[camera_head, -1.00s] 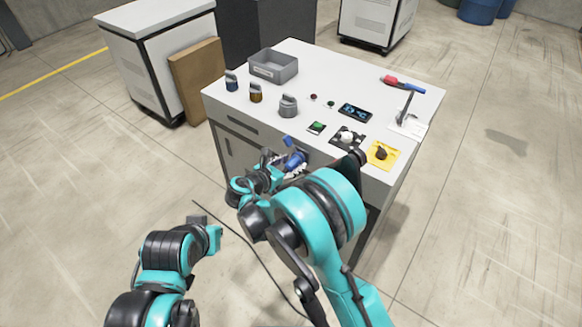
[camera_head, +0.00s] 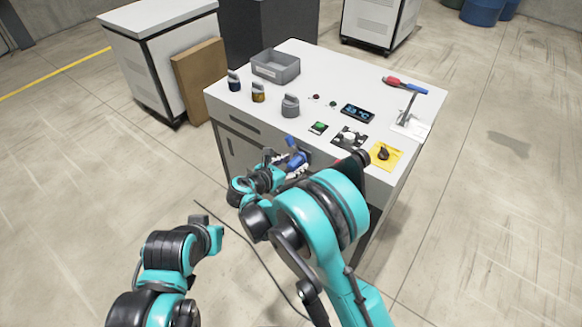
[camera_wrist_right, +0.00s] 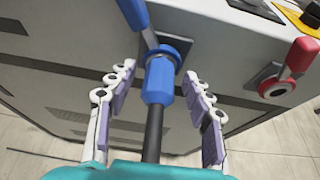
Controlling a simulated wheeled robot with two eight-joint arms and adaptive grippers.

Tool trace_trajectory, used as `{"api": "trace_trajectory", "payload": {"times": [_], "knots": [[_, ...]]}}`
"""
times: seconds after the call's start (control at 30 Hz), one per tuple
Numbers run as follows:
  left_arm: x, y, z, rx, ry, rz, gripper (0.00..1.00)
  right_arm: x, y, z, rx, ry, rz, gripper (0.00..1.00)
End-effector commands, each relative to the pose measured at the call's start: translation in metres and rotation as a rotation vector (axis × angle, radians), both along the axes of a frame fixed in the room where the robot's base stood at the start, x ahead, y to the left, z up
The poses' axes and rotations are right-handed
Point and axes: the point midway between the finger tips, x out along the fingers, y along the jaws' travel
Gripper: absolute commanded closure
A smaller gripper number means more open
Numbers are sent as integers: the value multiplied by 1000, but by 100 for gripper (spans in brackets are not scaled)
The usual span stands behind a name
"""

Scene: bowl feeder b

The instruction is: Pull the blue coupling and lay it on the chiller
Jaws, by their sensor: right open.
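The blue coupling (camera_wrist_right: 158,80) sits at the front face of the chiller (camera_head: 380,85), with a black hose running from it toward my wrist. It also shows in the head view (camera_head: 297,160), partly hidden by my right gripper. My right gripper (camera_wrist_right: 158,98) is open, its two fingers on either side of the coupling and hose, with gaps on both sides. A blue lever (camera_wrist_right: 137,20) stands just above the coupling. My left gripper (camera_head: 208,230) is low at the left, away from the chiller; its jaws are too small to read.
A red-handled valve (camera_wrist_right: 285,75) is right of the coupling.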

Motion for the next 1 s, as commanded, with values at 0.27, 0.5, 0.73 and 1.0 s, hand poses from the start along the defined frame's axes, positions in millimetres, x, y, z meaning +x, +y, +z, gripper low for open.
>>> {"api": "trace_trajectory", "payload": {"times": [0.27,0.5,0.73,1.0], "knots": [[0,0,-3,0,0,0,100,0,0,-1,0,0,0,49],[0,0,-3,0,0,0,100,0,0,0,0,0,0,49],[0,0,-3,0,0,0,100,0,0,0,0,0,0,100],[0,0,-4,0,0,0,100,-3,3,0,0,0,1,100]]}}
